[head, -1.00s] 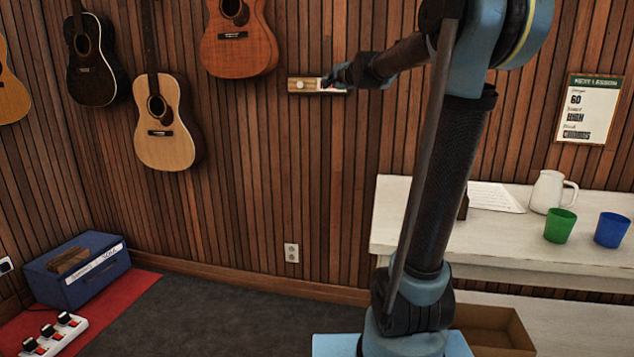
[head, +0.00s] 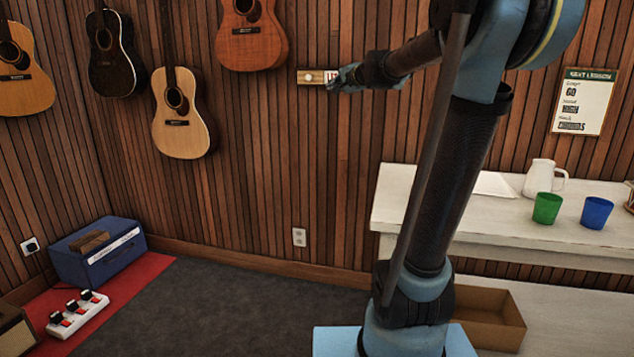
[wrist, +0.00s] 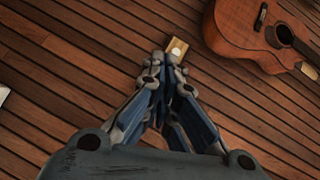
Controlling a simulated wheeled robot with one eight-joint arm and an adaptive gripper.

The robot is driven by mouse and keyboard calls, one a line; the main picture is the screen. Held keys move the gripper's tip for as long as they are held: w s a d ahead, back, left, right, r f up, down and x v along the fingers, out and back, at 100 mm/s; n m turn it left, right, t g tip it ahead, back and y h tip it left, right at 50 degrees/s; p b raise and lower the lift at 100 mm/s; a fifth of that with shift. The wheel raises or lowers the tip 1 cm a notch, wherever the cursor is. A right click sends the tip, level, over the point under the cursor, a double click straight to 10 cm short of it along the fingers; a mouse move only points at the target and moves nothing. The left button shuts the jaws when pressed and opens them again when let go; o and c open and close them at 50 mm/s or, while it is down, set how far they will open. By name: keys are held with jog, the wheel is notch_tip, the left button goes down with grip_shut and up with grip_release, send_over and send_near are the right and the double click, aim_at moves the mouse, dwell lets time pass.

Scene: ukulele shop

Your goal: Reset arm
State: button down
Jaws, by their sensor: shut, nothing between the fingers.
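My gripper (head: 334,84) is raised in front of the wood-slat wall, at the end of my blue and black arm. In the wrist view my gripper (wrist: 167,58) has its fingertips together with nothing between them. Just beyond the fingertips is a small wooden wall plate (wrist: 177,48) with a pale round spot. In the head view this plate (head: 312,77) is partly hidden behind my gripper. I cannot tell how far my gripper is from it.
Guitars hang on the wall, including a pale one (head: 182,125) and a reddish one (head: 252,45). A white table (head: 420,208) at right bears a green cup (head: 547,208), a blue cup (head: 596,212) and a white pitcher (head: 540,177). A cardboard box (head: 487,318) stands below.

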jog(key=s+d+f+n+g+h, duration=0.2)
jog(key=s+d+f+n+g, duration=0.1)
jog(key=s+f, duration=1.1)
jog(key=s+d+f+n+g+h, duration=0.2)
jog(key=s+d+f+g, duration=0.3)
jog(key=s+f, duration=0.9)
jog(key=s+d+f+n+g+h, duration=0.2)
jog(key=s+d+f+n+g, duration=0.1)
jog(key=s+f, duration=1.1)
jog(key=s+d+n, duration=0.1)
jog(key=s+n, duration=0.1)
jog(key=shift+s+d+g+h, duration=0.35)
jog(key=shift+d+g+h, duration=0.05)
jog(key=shift+f, duration=0.1)
